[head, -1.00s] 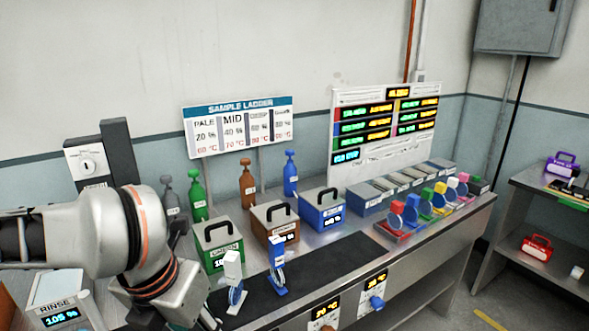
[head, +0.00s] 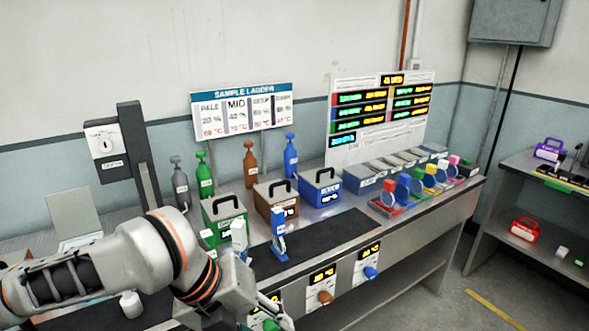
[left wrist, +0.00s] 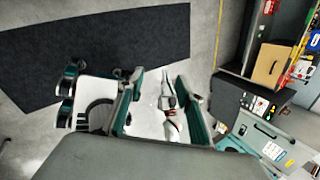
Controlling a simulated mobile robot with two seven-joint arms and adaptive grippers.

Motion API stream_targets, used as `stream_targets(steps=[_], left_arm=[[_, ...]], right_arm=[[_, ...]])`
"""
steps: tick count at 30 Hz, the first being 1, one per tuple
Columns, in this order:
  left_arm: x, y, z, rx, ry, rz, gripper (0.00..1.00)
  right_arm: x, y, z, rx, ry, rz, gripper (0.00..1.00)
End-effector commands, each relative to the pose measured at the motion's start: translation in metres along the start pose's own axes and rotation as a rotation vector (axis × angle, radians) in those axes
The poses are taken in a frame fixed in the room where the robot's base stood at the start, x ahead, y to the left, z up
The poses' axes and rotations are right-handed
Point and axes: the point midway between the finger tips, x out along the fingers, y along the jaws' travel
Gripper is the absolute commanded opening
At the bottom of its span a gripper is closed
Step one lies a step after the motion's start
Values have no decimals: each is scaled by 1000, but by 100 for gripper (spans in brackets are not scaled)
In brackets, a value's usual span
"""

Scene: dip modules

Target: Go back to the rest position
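My left arm comes in from the left in the head view, low in front of the bench. Its gripper is at the bottom edge, partly cut off, near the bench's front panel. In the left wrist view, the two teal-padded fingers of my left gripper (left wrist: 158,92) stand apart, with nothing seen held between them. A white and red part shows beyond the gap; I cannot tell what it is. My right gripper cannot be made out in either view.
Green (head: 224,222), brown (head: 277,209) and blue (head: 321,196) handled boxes stand on the steel bench. A white (head: 239,238) and a blue upright tool (head: 279,240) stand on the dark mat (head: 335,237). A shelf (head: 547,197) is at the right, with open floor before it.

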Motion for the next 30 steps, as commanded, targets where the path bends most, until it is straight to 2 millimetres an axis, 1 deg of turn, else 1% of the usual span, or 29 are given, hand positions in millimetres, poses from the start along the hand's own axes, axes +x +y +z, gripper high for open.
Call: stream_targets(steps=[1, 3, 6, 9, 13, 16, 20, 23, 26, 27, 29, 30], left_arm=[[13, -10, -4, -88, 23, -56, 36], [27, -24, -4, -217, 42, -137, 36], [44, -41, 0, -405, 68, -248, 36], [59, -52, 8, -596, 91, -350, 36], [80, -54, 23, -848, 112, -471, 36], [95, -46, 36, -1042, 118, -555, 36], [118, -20, 52, -1288, 108, -651, 36], [137, 11, 59, -1470, 84, -714, 36], [156, 50, 61, -1641, 46, -768, 36], [163, 68, 60, -1706, 27, -787, 36], [174, 97, 55, -1799, -8, -812, 36], [182, 117, 50, -1858, -34, -825, 36]], right_arm=[[-1, -1, 2, 1, -4, -1, 0], [-2, -2, 5, 1, -9, -3, 0], [-2, -2, 6, 2, -11, -3, 0], [-2, -2, 6, 2, -11, -3, 0], [-2, -3, 6, 1, -11, -4, 0], [-2, -3, 6, 1, -11, -4, 0], [-2, -3, 6, 1, -11, -5, 0], [-2, -3, 6, 1, -11, -5, 0], [-2, -3, 6, 1, -11, -5, 0], [-2, -3, 6, 1, -11, -5, 0], [-2, -3, 6, 1, -11, -5, 0], [-2, -3, 6, 1, -11, -5, 0]])
